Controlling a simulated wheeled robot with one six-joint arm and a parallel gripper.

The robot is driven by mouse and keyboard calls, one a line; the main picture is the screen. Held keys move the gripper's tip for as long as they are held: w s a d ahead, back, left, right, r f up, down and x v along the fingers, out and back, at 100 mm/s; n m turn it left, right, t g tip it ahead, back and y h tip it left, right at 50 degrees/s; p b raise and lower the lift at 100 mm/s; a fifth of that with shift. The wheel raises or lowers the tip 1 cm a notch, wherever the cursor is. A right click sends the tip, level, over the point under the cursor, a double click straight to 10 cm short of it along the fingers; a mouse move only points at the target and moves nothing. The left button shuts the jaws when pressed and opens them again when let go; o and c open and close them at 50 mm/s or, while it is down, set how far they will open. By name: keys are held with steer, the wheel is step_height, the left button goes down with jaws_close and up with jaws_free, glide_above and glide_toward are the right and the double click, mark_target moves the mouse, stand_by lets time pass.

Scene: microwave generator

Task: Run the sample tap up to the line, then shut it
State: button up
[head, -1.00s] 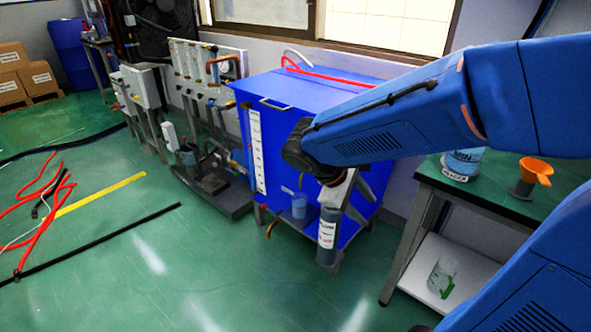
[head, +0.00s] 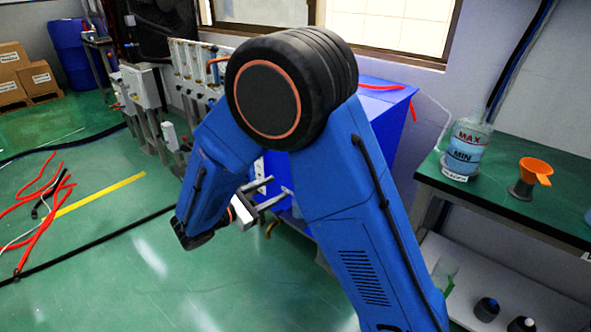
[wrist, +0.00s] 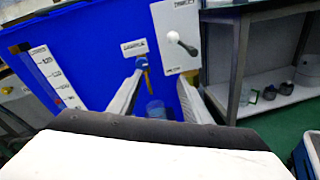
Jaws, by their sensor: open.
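The blue tank (head: 398,115) is mostly hidden behind my arm in the head view; its blue front (wrist: 95,45) fills much of the wrist view. The sample tap (wrist: 141,64), with a small blue handle and brass spout, sits under a white label. A clear cup (wrist: 155,110) with a bluish tint is low below it, partly hidden by my gripper; its line and level cannot be made out. My gripper (wrist: 160,78) is open and empty, its fingers pointing at the tank front, the left one close to the tap in the picture. It also shows in the head view (head: 268,196).
A marked level strip (wrist: 50,75) is at the left. A green-topped bench (head: 495,190) at the right holds a jug (head: 466,150) and an orange funnel (head: 537,170). Hoses lie on the left floor.

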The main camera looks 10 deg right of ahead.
steer(key=w+a+f+n+t, duration=0.1)
steer(key=a+n+t, duration=0.1)
steer(key=a, duration=0.2)
steer(key=x, duration=1.7)
steer(key=shift+f, duration=0.25)
steer(key=shift+d, duration=0.1)
